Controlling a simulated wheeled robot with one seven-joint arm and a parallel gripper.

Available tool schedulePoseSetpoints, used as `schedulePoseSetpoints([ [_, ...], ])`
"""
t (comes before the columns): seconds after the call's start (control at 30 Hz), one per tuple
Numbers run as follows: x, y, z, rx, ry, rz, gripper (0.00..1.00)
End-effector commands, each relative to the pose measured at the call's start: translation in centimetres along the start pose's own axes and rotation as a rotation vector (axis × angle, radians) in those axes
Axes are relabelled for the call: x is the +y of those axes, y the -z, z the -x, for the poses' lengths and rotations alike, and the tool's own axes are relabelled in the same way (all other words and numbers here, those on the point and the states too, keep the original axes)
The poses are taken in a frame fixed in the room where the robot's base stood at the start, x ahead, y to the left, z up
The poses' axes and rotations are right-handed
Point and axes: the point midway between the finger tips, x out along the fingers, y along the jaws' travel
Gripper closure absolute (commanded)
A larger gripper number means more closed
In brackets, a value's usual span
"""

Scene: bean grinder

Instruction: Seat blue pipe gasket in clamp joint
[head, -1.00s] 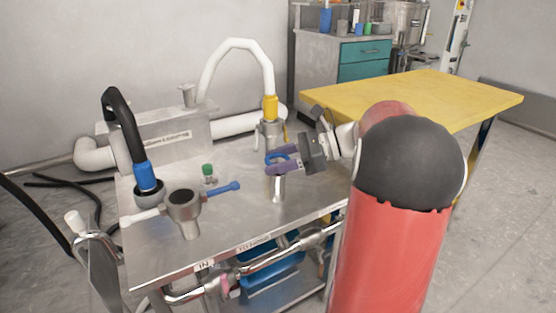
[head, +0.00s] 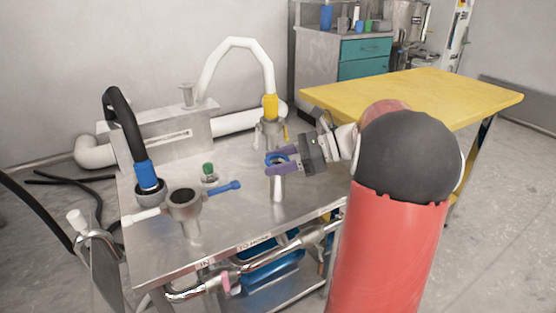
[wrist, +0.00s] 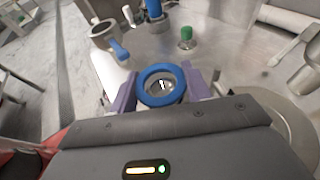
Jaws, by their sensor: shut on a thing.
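The blue pipe gasket (wrist: 162,86) is a ring between the purple fingers of my gripper (wrist: 163,92) in the wrist view. My gripper is shut on it from both sides. In the head view the gasket (head: 277,159) is partly hidden by the fingers of my gripper (head: 279,165). A metal pipe end (head: 278,188) stands straight below it, and a round metal opening shows through the ring in the wrist view. I cannot tell whether the gasket touches the pipe end or sits just above it.
A metal funnel (head: 184,203) with a blue handle stands left on the steel table (head: 235,225). A green-topped piece (head: 208,170), a black hose with blue collar (head: 146,176) and a white hose with yellow collar (head: 270,108) stand behind. A yellow table (head: 420,98) is at right.

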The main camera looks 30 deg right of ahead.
Motion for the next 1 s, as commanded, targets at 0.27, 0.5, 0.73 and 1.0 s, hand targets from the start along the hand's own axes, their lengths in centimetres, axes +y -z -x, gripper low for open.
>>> schedulePoseSetpoints([
  [0.27,0.0,0.7,-0.2,0.0,0.0,-0.001,0.73],
  [0.5,0.0,1.3,-0.4,0.0,0.0,-0.001,0.73],
  [0.73,0.0,1.6,-0.5,0.001,0.001,0.0,0.46],
  [1.0,0.0,1.6,-0.5,0.0,0.0,0.0,0.27],
])
